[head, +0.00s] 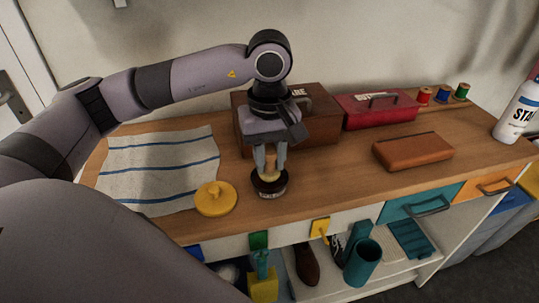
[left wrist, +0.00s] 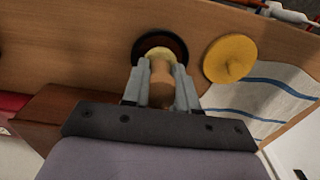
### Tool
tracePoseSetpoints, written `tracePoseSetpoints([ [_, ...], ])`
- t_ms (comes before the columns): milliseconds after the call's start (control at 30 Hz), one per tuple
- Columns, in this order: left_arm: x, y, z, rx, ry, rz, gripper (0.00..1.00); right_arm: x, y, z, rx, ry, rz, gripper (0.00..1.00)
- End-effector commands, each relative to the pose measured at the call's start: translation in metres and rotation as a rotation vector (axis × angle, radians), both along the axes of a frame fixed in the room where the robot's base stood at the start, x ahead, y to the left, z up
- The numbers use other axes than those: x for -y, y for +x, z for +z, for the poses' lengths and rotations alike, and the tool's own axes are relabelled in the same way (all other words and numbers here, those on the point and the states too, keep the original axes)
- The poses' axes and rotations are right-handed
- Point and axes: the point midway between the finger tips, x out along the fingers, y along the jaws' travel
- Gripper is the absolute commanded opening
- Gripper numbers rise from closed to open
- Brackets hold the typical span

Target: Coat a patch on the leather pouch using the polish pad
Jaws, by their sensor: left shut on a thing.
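The leather pouch (head: 412,150) is a brown, flat, rectangular case lying on the right part of the wooden counter. My left gripper (head: 269,174) points down and is shut on the polish pad (head: 270,176), a tan-handled piece with a pale yellow pad end. In the left wrist view the pad's handle (left wrist: 162,82) sits between the fingers, with its pale end at a dark round tin (left wrist: 150,42). The tin (head: 269,188) stands on the counter directly under the gripper. Whether the pad touches the tin's contents is hard to tell. My right gripper is not in view.
A yellow round lid (head: 215,198) lies left of the tin, by a striped cloth (head: 160,165). A brown box (head: 318,125) and a red toolbox (head: 377,108) stand behind. Thread spools (head: 442,95) and a white bottle (head: 518,112) are at the right. The counter between tin and pouch is clear.

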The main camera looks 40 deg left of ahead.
Motion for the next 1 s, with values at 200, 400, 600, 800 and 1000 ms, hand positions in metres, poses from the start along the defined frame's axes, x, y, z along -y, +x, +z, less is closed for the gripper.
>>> tracePoseSetpoints([
  [200, 0.0, 0.0, 0.0001, 0.0, 0.0, 0.0, 0.03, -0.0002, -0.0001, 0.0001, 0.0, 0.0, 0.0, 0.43],
  [400, 0.0001, 0.0001, -0.0012, 0.0, 0.0, 0.0, 0.03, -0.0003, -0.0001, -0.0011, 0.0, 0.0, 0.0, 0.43],
  [600, 0.0001, 0.0001, -0.0038, 0.0, 0.0, 0.0, 0.03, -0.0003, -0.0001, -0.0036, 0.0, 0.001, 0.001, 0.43],
  [800, 0.0001, 0.0, -0.0062, 0.0, 0.0, 0.0, 0.03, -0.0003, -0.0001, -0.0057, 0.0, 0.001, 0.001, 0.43],
  [1000, 0.0001, 0.0, -0.0086, 0.0, 0.0, 0.0, 0.03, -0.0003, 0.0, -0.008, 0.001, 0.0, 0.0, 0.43],
])
